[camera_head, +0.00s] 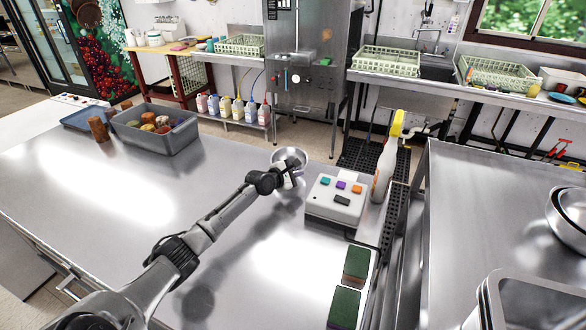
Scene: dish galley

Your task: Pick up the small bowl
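A small round metal bowl (290,154) stands near the far edge of the steel counter, left of the grey button box. My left arm reaches in from the lower left, and its gripper (291,181) is at the bowl's near side, overlapping it in the picture. The fingers are small and partly hidden by the wrist, so I cannot tell whether they are open, shut or touching the bowl. My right gripper is not in view.
A button box (336,204) and a spray bottle (387,165) stand right of the bowl. Two green-topped sponges (344,306) lie nearer. A grey bin (158,134) holds several round items at left. Larger metal bowls (566,216) are on the right counter. Mid-counter is clear.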

